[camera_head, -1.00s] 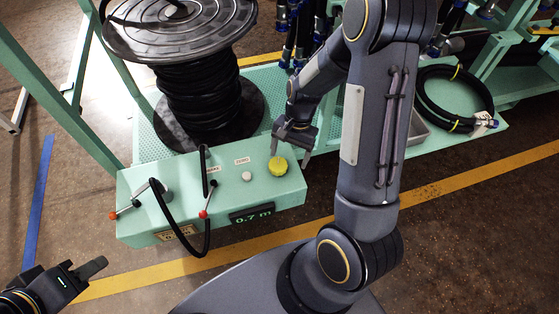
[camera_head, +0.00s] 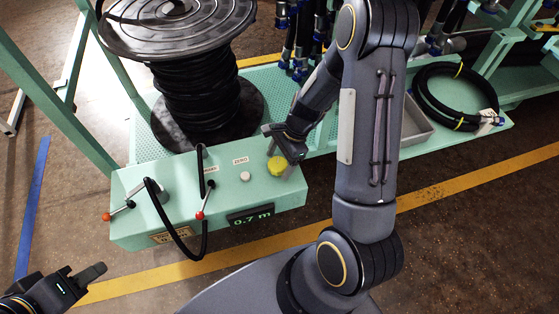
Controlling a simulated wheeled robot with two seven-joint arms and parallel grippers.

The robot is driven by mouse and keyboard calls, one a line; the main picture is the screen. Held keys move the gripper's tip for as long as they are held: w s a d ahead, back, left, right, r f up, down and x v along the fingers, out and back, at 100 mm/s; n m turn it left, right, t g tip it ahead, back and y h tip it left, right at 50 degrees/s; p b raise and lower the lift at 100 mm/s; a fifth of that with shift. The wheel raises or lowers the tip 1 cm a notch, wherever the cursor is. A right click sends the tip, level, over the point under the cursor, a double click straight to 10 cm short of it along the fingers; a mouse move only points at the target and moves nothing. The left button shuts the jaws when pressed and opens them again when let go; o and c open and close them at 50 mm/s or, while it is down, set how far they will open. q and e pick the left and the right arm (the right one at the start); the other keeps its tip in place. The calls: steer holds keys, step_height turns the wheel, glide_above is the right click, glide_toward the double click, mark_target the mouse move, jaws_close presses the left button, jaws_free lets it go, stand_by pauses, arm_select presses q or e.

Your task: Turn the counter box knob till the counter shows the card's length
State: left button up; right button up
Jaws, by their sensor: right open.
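The mint-green counter box (camera_head: 140,225) stands in front of the hose reel. Its yellow knob (camera_head: 277,166) is on the top at the right end. The counter display (camera_head: 250,216) on the front reads 0.7 m. My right gripper (camera_head: 284,152) is open at the knob, with its fingers close around or just above it; I cannot tell whether they touch it. My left gripper (camera_head: 88,277) is at the lower left, away from the box, and its finger opening is not clear. The card with the length is not readable here; a small tan label (camera_head: 172,236) is on the box front.
A white button (camera_head: 245,176) by the ZERO label and red-tipped levers (camera_head: 200,214) sit on the box, with a black hose looping over it. The large black hose reel (camera_head: 205,95) stands behind. A coiled hose (camera_head: 455,97) and a grey tray (camera_head: 415,128) lie at right.

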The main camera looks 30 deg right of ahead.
steer(key=shift+c, duration=0.2)
steer(key=c, duration=0.9)
steer(key=shift+r+n+p, duration=0.15)
steer(key=shift+n+p, duration=0.35)
steer(key=shift+p, duration=0.05)
steer(key=shift+g, duration=0.3)
steer(key=shift+n+p, duration=0.3)
steer(key=shift+n, duration=0.2)
steer(key=o, duration=0.9)
steer(key=shift+o, duration=0.2)
